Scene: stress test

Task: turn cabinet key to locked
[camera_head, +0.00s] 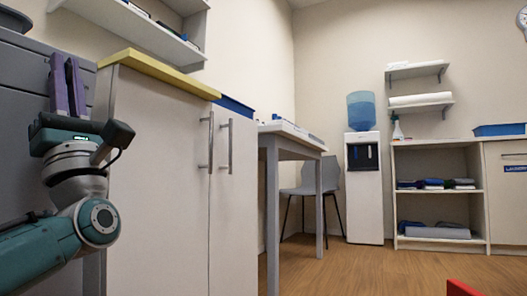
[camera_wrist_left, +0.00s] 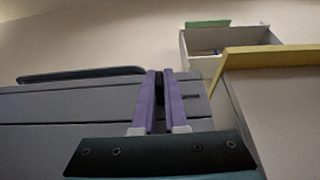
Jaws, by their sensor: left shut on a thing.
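My left gripper (camera_head: 65,62) points up at the left, in front of a grey cabinet (camera_head: 22,118) with horizontal panel lines. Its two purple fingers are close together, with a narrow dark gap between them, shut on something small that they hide. In the left wrist view the fingers (camera_wrist_left: 159,74) stand against the grey cabinet front (camera_wrist_left: 70,105). The cabinet key itself cannot be made out, so its turn angle does not show. A small dark slot or handle (camera_wrist_left: 190,97) shows just right of the fingers. My right gripper is not in view.
A white two-door cabinet (camera_head: 160,165) with a yellow top (camera_head: 165,72) stands close to the right of my left arm. A table (camera_head: 292,133), a chair (camera_head: 312,182) and a water cooler (camera_head: 364,200) stand beyond.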

